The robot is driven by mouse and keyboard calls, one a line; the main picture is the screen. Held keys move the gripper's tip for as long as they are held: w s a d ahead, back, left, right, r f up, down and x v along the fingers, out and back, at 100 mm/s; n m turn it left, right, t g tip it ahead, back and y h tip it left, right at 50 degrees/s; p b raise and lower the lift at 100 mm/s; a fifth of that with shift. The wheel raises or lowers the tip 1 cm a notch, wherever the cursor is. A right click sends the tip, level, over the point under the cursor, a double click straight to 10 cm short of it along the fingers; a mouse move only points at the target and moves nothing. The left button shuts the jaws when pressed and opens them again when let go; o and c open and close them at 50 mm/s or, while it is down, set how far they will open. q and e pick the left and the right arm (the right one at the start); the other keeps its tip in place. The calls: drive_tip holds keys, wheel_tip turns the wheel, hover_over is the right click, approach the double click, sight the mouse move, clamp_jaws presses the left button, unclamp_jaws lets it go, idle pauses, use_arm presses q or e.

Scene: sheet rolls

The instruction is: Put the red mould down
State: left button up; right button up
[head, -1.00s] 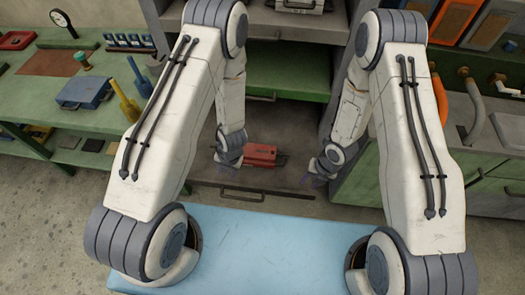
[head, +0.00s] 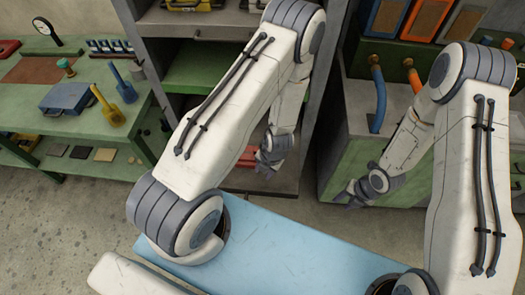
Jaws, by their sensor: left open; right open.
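The red mould (head: 238,181) lies low in the grey cabinet, on its bottom board or pulled-out tray. It is largely hidden behind my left arm and gripper, so its full outline does not show. My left gripper (head: 266,168) is open, its fingers pointing down in front of the mould's right part in the picture. I cannot tell whether it touches the mould. My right gripper (head: 350,196) is open and empty, well to the right of the mould and clear of the cabinet.
The grey cabinet (head: 188,32) has a green shelf (head: 200,68) above the mould. A green workbench (head: 52,117) with a blue case (head: 66,96) and yellow-footed tools stands left. A counter with blue and orange hoses stands right. Bare floor (head: 300,208) shows between.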

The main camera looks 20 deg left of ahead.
use_arm(q)
drive_tip(key=shift+w+d, duration=0.1)
drive_tip(key=shift+d, duration=0.3)
use_arm(e)
wheel_tip(320, 180, up, 12)
drive_tip(key=d, duration=0.2)
drive_tip(key=shift+s+f, duration=0.1)
idle(0.4)
use_arm(q)
drive_tip(key=shift+r, duration=0.1)
